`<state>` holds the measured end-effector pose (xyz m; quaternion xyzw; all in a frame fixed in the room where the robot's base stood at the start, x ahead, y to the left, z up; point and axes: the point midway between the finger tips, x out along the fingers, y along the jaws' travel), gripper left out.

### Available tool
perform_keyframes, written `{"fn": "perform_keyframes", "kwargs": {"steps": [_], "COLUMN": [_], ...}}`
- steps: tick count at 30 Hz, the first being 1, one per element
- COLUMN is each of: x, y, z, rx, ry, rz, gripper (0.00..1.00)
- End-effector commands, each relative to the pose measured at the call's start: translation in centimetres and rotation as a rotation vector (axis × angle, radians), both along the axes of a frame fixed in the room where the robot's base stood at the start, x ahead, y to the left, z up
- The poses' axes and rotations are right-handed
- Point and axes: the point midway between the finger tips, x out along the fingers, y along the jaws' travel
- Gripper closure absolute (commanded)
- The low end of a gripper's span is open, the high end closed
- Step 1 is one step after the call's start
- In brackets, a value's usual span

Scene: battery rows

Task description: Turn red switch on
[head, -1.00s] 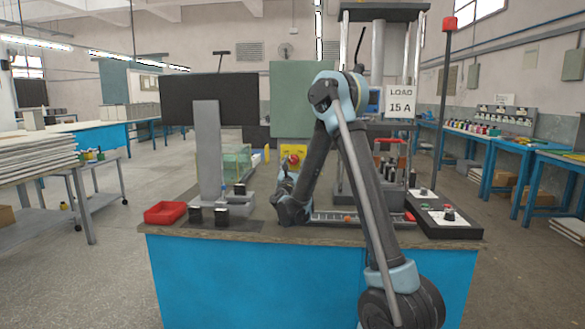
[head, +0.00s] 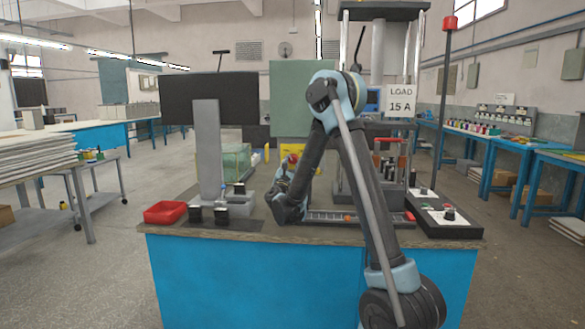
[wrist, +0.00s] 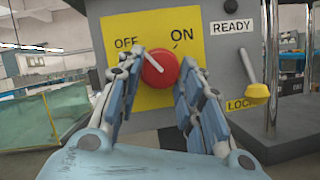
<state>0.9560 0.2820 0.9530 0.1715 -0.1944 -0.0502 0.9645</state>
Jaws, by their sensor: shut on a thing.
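The red switch (wrist: 158,70) is a round red knob on a yellow plate (wrist: 190,20) marked OFF at left and ON at right. Its white pointer slants up and left toward OFF in the wrist view. My gripper (wrist: 160,72) has its two fingers on either side of the knob, closed on it.
A yellow handle (wrist: 257,93) sticks out right of the plate, near a LOCK label and a metal post (wrist: 270,60). A glass tank (wrist: 45,118) stands at left. A red tray (head: 165,212) lies on the bench's front left.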

Motion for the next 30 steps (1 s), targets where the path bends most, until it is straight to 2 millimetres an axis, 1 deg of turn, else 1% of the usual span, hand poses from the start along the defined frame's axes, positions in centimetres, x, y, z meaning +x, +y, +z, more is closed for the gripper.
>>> {"fn": "perform_keyframes", "kwargs": {"steps": [23,30], "x": [-0.12,-0.07], "y": [0.43,0.25], "z": [0.45,0.65], "rx": [0.728,0.957], "ry": [-0.022,-0.031], "rz": [-0.004,-0.007], "gripper": [0.90,0.90]}}
